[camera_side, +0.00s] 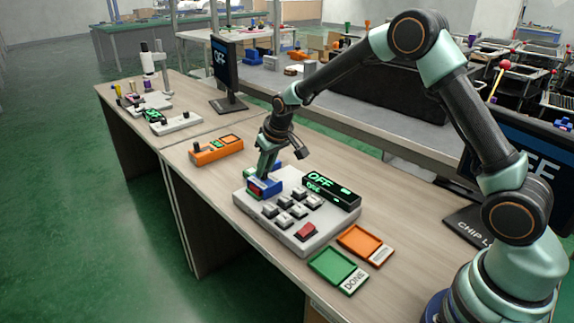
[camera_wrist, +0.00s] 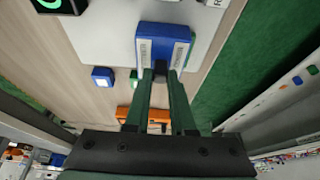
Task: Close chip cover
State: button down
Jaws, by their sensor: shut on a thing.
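A blue block with white label strips, apparently the chip cover (camera_side: 270,186), sits at the far left corner of the light grey board (camera_side: 309,235). It also shows at the top of the wrist view (camera_wrist: 150,38). My gripper (camera_side: 262,174) comes down onto it from above. In the wrist view, the fingertips of my gripper (camera_wrist: 162,78) are close together at the near edge of the blue block, on its dark middle part. The fingers hide part of it. I cannot tell the cover's exact angle.
The board carries several grey keys (camera_side: 284,213), a red switch (camera_side: 307,231) and a black display (camera_side: 331,192) reading OFF. A green tray (camera_side: 338,270) marked DONE and an orange tray (camera_side: 365,242) lie in front. An orange fixture (camera_side: 216,151) stands behind left.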

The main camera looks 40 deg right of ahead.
jog(key=shift+a, duration=1.05)
jog(key=c, duration=0.8)
grip_release()
jog(key=shift+o, duration=0.2)
jog(key=shift+r, duration=0.15)
jog(key=v, duration=1.2)
jog(key=shift+s+d, duration=0.1)
